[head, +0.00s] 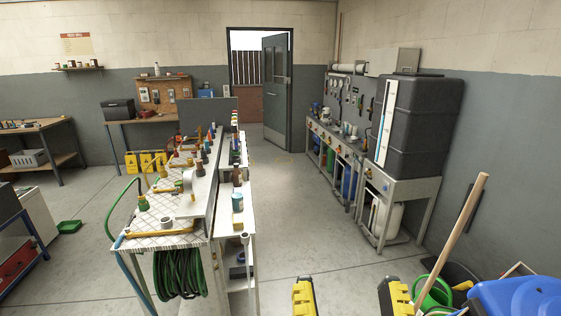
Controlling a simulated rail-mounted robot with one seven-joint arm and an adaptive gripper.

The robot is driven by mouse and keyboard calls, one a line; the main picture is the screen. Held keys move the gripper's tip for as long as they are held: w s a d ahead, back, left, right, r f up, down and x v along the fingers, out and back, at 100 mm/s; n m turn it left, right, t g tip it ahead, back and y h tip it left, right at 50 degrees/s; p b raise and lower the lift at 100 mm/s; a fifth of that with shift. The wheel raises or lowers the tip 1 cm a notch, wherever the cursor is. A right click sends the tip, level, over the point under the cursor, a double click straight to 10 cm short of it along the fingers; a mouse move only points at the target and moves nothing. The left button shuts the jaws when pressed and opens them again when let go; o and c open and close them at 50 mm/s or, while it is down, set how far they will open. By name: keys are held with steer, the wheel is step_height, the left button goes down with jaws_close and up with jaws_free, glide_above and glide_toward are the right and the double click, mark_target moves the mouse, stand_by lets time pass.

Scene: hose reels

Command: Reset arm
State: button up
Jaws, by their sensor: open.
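A long workbench (160,241) with a patterned metal top stands left of the middle. A coiled dark green hose (181,273) hangs at its near end. Several fittings and bottles stand along its raised shelf.
An open grey door (276,92) is at the back. A dark tank (420,125) stands on a bench at the right wall. A blue lid (518,299), a wooden handle (452,235) and a green hose (434,294) crowd the lower right. The middle floor is clear.

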step_height(320, 180, up, 31)
steer(key=p, duration=3)
steer(key=shift+s, duration=0.15)
